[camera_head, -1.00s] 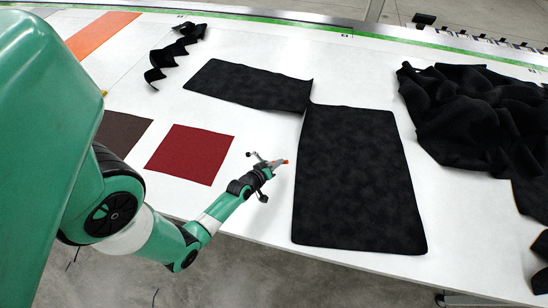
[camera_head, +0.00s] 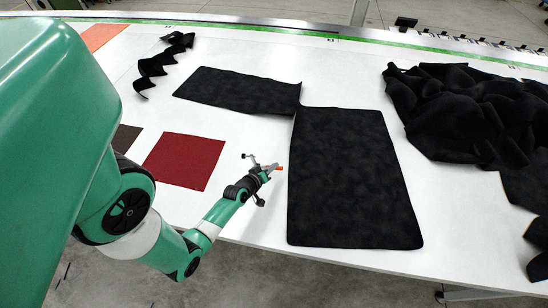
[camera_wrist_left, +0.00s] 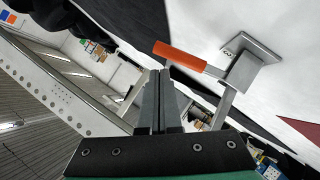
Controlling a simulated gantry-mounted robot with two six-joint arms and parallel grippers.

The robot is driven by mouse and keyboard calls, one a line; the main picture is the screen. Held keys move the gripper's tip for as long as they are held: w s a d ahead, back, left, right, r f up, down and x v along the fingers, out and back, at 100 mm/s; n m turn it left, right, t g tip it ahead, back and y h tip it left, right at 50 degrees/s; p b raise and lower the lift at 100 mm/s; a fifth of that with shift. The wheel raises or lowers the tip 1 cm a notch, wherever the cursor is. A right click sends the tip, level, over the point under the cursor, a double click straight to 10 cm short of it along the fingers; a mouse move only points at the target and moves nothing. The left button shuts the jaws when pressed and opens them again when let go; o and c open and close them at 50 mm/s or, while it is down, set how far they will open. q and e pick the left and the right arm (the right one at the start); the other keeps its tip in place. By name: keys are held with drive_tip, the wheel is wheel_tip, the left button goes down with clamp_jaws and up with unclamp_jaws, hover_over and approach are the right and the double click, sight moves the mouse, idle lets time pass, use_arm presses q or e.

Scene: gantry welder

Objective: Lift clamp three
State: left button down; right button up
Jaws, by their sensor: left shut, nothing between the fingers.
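My left gripper (camera_head: 266,174) is right at the clamp. In the left wrist view its fingers (camera_wrist_left: 160,76) are shut together with nothing between them, just below the orange handle; I cannot tell if they touch it. The right gripper is not in view.
Black flat pieces (camera_head: 350,180) lie right of the clamp, and a crumpled black heap (camera_head: 465,110) is at the right. A red square (camera_head: 184,161) and a dark brown piece (camera_head: 125,138) lie to the left. Bare white table is between them.

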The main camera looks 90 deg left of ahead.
use_arm(q)
drive_tip(key=s+d+r+p, duration=0.4)
drive_tip(key=d+r+p, duration=0.4)
drive_tip(key=r, duration=0.1)
drive_tip(key=s+a+r+n+y+b, duration=0.2)
drive_tip(key=a+r+n+y, duration=0.2)
drive_tip(key=r+n+y, duration=0.85)
wheel_tip(320, 180, down, 15)
drive_tip(key=s+n+g+h+b, duration=0.3)
drive_tip(key=n+g+h+b, duration=0.45)
drive_tip(key=n, duration=1.35)
drive_tip(key=w+d+f+t+h+b, duration=0.1)
drive_tip(key=w+f, duration=0.1)
drive_tip(key=w+d+f+t+h+b, duration=0.1)
drive_tip(key=w+d+f, duration=0.1)
drive_tip(key=w, duration=0.1)
drive_tip(key=w+d+f+t+h+b, duration=0.1)
drive_tip(key=w+f+t, duration=0.1)
drive_tip(key=w+f, duration=0.1)
drive_tip(key=shift+d+m+h, duration=0.2)
drive_tip(key=shift+m+h, duration=0.05)
drive_tip(key=shift+h, duration=0.15)
drive_tip(key=shift+w+d, duration=0.2)
drive_tip(key=shift+w, duration=0.05)
drive_tip(key=shift+a, duration=0.2)
drive_tip(key=b+x, duration=0.2)
drive_tip(key=x, duration=0.7)
drive_tip(key=shift+w+a+f, duration=0.1)
drive_tip(key=shift+a+f, duration=0.1)
drive_tip(key=shift+a, duration=0.05)
